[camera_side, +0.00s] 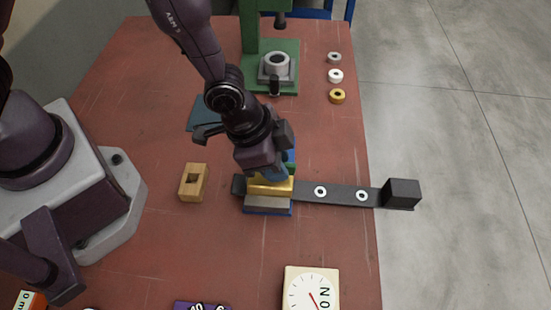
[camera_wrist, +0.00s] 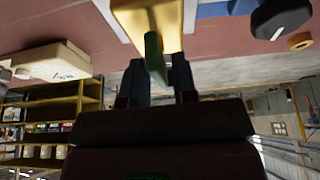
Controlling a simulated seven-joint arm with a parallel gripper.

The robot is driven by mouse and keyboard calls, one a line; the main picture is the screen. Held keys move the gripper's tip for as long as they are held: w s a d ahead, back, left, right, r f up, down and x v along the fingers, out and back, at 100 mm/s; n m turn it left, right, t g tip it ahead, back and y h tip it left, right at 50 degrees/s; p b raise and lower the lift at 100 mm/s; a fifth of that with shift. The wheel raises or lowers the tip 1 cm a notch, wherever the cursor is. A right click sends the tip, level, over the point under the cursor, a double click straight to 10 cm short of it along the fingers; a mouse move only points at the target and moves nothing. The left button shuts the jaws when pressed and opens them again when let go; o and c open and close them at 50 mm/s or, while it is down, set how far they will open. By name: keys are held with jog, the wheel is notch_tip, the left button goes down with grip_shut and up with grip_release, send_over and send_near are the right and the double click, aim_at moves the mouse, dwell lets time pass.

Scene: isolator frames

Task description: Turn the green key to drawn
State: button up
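The green key (camera_wrist: 155,55) stands out from a yellow block (camera_wrist: 150,14) in the wrist view. It lies between the two dark fingers of my gripper (camera_wrist: 158,80). The fingers stand close on either side of it; I cannot tell whether both touch it. In the side view my gripper (camera_side: 272,172) points down over the yellow block (camera_side: 270,187), which sits on a grey and blue base (camera_side: 268,204). My gripper mostly hides the key there. No marking for the key's position is readable.
A dark bar (camera_side: 340,195) with two white rings runs right from the block to a black end block (camera_side: 401,193). A wooden block with a square hole (camera_side: 194,182) lies to the left. A dial (camera_side: 311,291) is in front. A green press (camera_side: 266,40) stands behind.

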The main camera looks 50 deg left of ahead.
jog(key=shift+o, duration=0.5)
jog(key=v, duration=1.3)
jog(key=s+a+r+n+t+y, duration=0.1)
jog(key=s+a+r+n, duration=0.2)
jog(key=a+r, duration=0.4)
jog(key=s+a+r+n+t+y, duration=0.1)
jog(key=s+a+r+n, duration=0.3)
jog(key=a+r, duration=0.4)
jog(key=a+n+y, duration=0.1)
jog(key=a, duration=0.1)
jog(key=shift+a+r+n, duration=0.2)
jog(key=shift+a+n, duration=0.2)
